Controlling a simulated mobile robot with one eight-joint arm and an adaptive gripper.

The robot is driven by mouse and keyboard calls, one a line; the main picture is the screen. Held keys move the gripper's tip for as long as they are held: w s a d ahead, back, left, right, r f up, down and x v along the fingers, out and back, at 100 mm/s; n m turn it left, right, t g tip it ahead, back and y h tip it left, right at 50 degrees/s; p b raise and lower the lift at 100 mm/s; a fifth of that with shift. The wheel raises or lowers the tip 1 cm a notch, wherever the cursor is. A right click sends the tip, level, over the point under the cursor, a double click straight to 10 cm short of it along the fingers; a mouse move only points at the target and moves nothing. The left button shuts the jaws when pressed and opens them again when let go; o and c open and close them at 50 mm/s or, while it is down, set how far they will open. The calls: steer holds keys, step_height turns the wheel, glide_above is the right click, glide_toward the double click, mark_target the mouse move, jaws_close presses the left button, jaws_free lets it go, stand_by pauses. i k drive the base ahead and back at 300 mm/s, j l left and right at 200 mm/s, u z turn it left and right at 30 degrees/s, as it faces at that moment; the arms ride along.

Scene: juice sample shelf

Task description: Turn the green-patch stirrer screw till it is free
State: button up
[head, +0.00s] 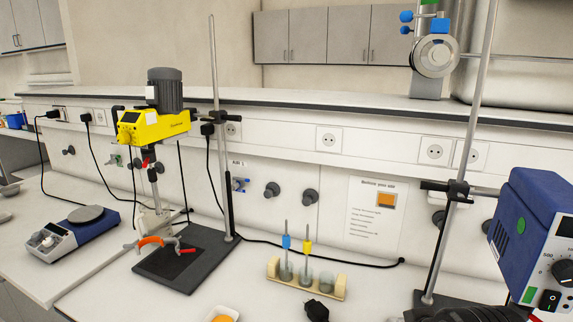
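The blue stirrer (535,240) stands at the right edge, cut off by the frame. It has a round green patch (521,225) on its side and a green patch (529,295) low on its front, beside a black switch and a dial. An upright rod (468,130) stands just left of it, with a black clamp (455,190) on it. I cannot tell which knob is the stirrer's screw, or whether it is tight or loose.
A dark ribbed shape (475,314) fills the bottom edge below the stirrer; I cannot tell what it is.

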mark_target(460, 198)
steer(key=k+l, duration=0.15)
steer(key=l, duration=0.25)
steer(key=k+l+u, duration=0.1)
steer(key=l, duration=0.3)
steer(key=k+l, duration=0.15)
steer(key=l, duration=0.25)
steer(key=k+l+u, duration=0.1)
steer(key=l, duration=0.25)
steer(key=k+l, duration=0.2)
steer(key=l, duration=0.2)
steer(key=j, duration=0.5)
steer(key=l, duration=0.5)
steer(key=j, duration=0.5)
steer(key=i+l+u, duration=0.2)
steer(key=k+l, duration=0.05)
